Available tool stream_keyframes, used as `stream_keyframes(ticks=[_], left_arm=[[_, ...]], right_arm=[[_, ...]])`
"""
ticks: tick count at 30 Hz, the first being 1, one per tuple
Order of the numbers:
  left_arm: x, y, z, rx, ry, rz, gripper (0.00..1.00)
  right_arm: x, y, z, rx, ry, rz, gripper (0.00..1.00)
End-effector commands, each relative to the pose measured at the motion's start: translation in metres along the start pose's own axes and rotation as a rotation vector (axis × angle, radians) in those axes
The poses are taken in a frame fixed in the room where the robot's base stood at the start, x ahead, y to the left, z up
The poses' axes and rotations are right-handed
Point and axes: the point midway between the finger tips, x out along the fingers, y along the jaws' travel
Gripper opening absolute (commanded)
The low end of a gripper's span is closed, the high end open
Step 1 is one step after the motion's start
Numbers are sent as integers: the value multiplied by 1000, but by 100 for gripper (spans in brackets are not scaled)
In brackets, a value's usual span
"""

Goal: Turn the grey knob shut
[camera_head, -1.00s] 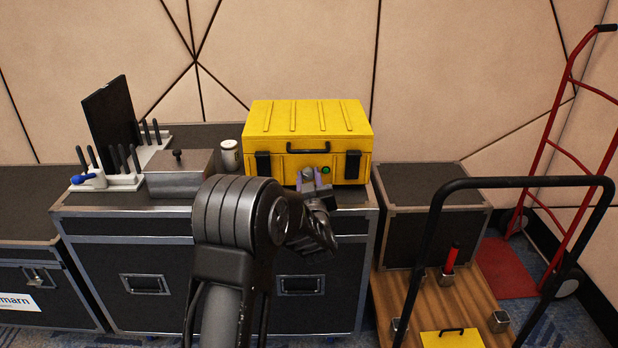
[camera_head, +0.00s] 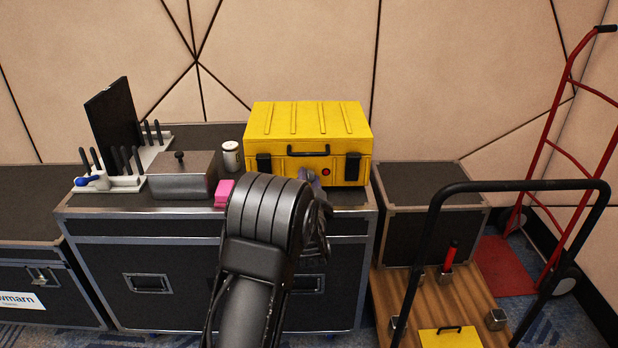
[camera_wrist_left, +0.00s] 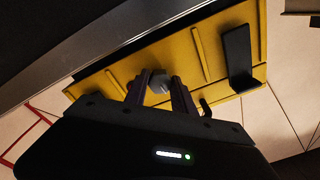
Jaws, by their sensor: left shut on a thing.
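The yellow case (camera_head: 310,118) stands on the black flight case, its front facing me. The grey knob (camera_wrist_left: 159,82) is on its front face and shows between the two fingers in the left wrist view. My left gripper (camera_wrist_left: 160,92) is shut on the knob. In the head view, my left gripper (camera_head: 313,183) is at the case's front and mostly hidden behind my own arm; the knob is largely covered there. A small red light (camera_head: 326,171) shows just right of the gripper. My right gripper is not in view.
A pink block (camera_head: 224,194), a grey metal box (camera_head: 182,176) and a white can (camera_head: 231,156) stand left of the yellow case. A tool rack (camera_head: 122,183) is farther left. A trolley with a black handle (camera_head: 520,185) stands at the right.

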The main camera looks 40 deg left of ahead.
Motion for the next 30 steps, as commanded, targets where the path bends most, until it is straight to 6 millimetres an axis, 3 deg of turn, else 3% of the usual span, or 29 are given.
stream_keyframes(ticks=[9,23,24,30], left_arm=[[0,0,1,126,3,5,0],[0,0,1,142,4,6,0],[0,0,1,142,4,6,33],[0,0,1,141,5,6,49]], right_arm=[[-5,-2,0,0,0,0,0],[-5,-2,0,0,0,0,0],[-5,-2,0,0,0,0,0],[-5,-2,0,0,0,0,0]])
